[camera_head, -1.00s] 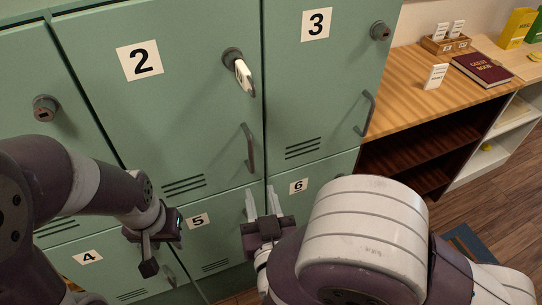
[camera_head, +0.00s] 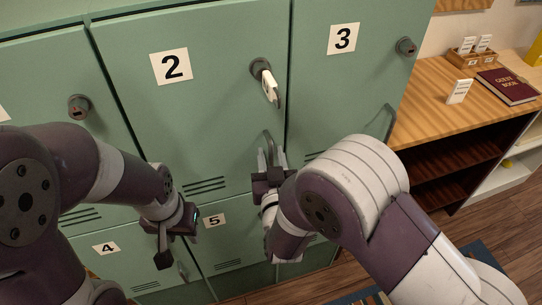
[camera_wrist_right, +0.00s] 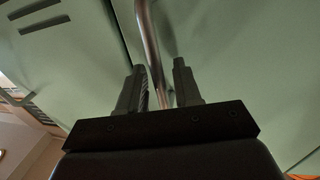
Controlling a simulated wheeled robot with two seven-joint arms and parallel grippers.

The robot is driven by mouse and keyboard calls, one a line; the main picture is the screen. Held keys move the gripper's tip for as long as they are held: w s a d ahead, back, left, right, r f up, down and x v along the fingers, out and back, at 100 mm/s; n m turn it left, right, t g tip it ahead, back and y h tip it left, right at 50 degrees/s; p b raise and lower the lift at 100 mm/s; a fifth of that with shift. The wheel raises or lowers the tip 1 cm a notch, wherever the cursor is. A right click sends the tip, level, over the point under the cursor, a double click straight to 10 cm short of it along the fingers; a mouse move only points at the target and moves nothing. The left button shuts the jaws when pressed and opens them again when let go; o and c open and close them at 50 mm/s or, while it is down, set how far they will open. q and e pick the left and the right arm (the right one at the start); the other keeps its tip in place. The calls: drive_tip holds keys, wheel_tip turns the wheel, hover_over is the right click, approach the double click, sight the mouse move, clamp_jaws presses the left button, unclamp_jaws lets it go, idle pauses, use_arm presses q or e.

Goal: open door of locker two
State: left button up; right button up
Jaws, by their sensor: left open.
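The green door of locker two (camera_head: 205,115) is closed and carries a black "2" on a white label (camera_head: 171,66). A key with a white tag (camera_head: 269,86) hangs in its round lock at the upper right of the door. Its curved metal handle (camera_head: 267,142) is at the lower right of the door. My right gripper (camera_head: 271,160) is at this handle with its fingers pointing up. In the right wrist view the handle bar (camera_wrist_right: 150,45) runs between the two parted fingers (camera_wrist_right: 160,85). My left gripper (camera_head: 173,256) is open and empty, low in front of the lower lockers.
Locker three (camera_head: 345,95), with its own handle (camera_head: 389,122), adjoins on the right. Lockers four (camera_head: 105,248) and five (camera_head: 213,221) are below. A wooden shelf unit (camera_head: 440,110) with a guest book (camera_head: 507,86) stands to the right of the lockers.

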clamp_jaws()
idle(1.3)
